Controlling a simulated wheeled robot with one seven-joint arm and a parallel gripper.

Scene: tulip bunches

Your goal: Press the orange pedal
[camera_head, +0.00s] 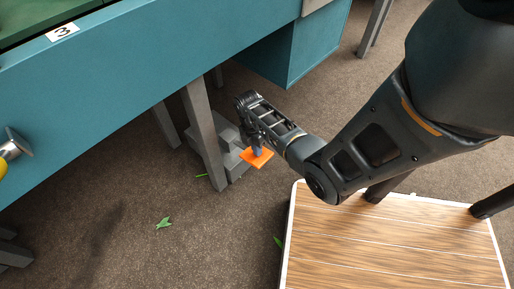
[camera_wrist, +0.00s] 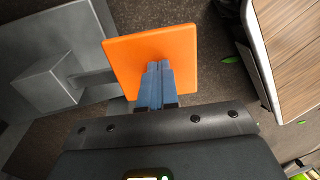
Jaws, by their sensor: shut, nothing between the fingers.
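The orange pedal (camera_head: 258,158) is a flat square plate low near the floor, beside a grey table leg. It also shows in the wrist view (camera_wrist: 150,48), joined by a grey arm to a grey block (camera_wrist: 48,82). My gripper (camera_head: 257,148) points down at the pedal, with its fingers shut and nothing between them. In the wrist view the blue-grey fingertips (camera_wrist: 158,72) overlap the middle of the orange plate. They look at or very close to its surface; I cannot tell whether they touch. My gripper hides part of the pedal in the head view.
A teal table (camera_head: 140,85) with a number 3 label stands above, its grey leg (camera_head: 203,135) just left of the pedal. A wood-topped platform (camera_head: 400,245) stands at lower right. Green leaf scraps (camera_head: 163,223) lie on the open brown floor.

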